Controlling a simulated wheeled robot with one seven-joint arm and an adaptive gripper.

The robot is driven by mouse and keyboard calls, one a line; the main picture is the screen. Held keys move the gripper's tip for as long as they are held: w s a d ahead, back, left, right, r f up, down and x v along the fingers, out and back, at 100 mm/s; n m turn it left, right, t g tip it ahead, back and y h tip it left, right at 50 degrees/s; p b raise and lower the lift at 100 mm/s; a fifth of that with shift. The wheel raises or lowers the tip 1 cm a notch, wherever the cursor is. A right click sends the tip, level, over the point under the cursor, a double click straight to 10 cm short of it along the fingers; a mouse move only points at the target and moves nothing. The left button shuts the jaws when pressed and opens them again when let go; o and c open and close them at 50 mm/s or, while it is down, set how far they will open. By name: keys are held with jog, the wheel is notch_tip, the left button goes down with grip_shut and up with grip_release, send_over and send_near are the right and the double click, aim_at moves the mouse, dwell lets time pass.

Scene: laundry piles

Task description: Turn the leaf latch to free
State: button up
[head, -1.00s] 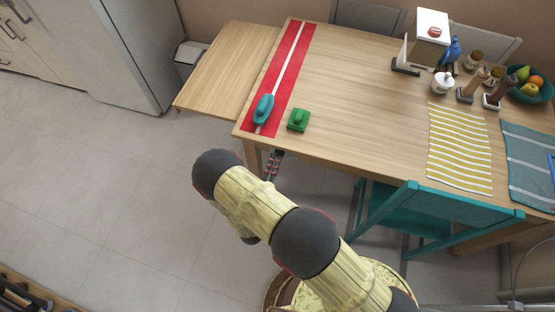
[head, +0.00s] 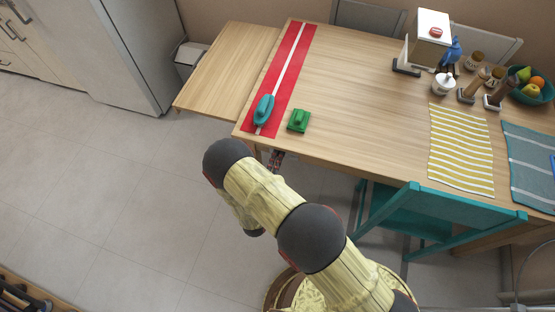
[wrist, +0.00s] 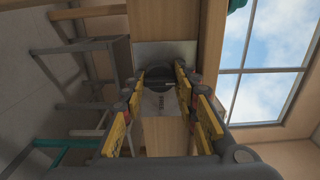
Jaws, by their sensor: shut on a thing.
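The leaf latch shows in the wrist view as a dark round knob (wrist: 160,74) in front of a pale metal plate (wrist: 158,102). My gripper (wrist: 161,86) has its fingers on both sides of the knob and is shut on it. In the head view my gripper (head: 275,161) is just below the front edge of the wooden table, and the latch is hidden there. The table leaf (head: 225,70) extends from the table's left end. I cannot tell from these frames which way the latch is turned.
A red runner (head: 284,75) bears a teal iron-like object (head: 263,109); a green one (head: 298,120) stands beside it on the table (head: 350,100). A teal chair (head: 440,205) stands at the front right. The floor (head: 100,190) at left is clear.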

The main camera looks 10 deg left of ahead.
jog(key=c, duration=0.5)
jog(key=shift+m, duration=0.3)
jog(key=shift+f+m+b, duration=0.1)
jog(key=shift+m+b, duration=0.7)
jog(key=shift+m, duration=7.9)
jog(key=o, duration=1.1)
jog(key=shift+o, duration=0.2)
